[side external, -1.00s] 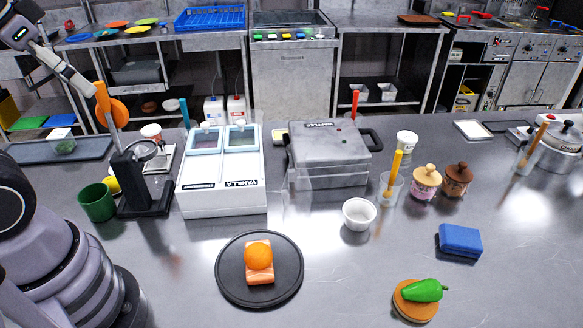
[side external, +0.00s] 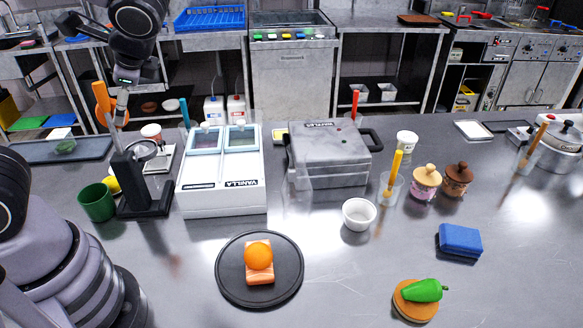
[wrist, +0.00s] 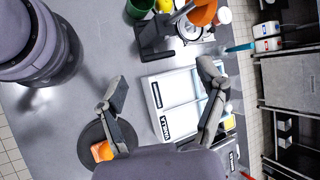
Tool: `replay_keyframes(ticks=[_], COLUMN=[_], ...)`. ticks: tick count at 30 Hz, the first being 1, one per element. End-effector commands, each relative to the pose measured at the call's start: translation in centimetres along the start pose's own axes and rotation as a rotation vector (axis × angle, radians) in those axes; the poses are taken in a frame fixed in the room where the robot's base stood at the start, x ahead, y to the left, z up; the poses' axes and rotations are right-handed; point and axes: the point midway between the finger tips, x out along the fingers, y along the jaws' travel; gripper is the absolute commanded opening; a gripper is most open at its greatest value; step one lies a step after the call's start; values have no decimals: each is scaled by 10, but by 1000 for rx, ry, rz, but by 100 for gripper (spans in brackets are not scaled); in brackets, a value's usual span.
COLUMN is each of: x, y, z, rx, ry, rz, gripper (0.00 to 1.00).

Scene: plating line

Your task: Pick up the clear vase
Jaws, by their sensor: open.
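A faint, see-through upright shape, which looks like the clear vase (side external: 297,188), stands on the steel counter just in front of the grey waffle maker (side external: 330,155) in the side external view. Its outline is hard to make out, and I cannot pick it out in the wrist view. My gripper (wrist: 165,88) is open and empty, its two fingers spread wide above the white vanilla unit in the wrist view. In the side external view my gripper (side external: 121,98) hangs at the upper left, well to the left of the vase and apart from it.
The white vanilla unit (side external: 222,195) stands left of the vase. A white bowl (side external: 359,214) and a clear glass with an orange stick (side external: 391,190) stand to its right. A dark plate (side external: 232,290) bears an orange. A black stand (side external: 130,185) is at left. The front-centre counter has free room.

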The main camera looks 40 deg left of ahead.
Motion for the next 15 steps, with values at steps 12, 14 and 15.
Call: replay_keyframes(ticks=[12, 14, 15], x=[7, 8, 10], y=[27, 47, 63], z=[-178, -206, -223], rx=[805, 907, 971], ry=[-321, -319, -313], rz=[-886, -1021, -1106], gripper=[72, 72, 72])
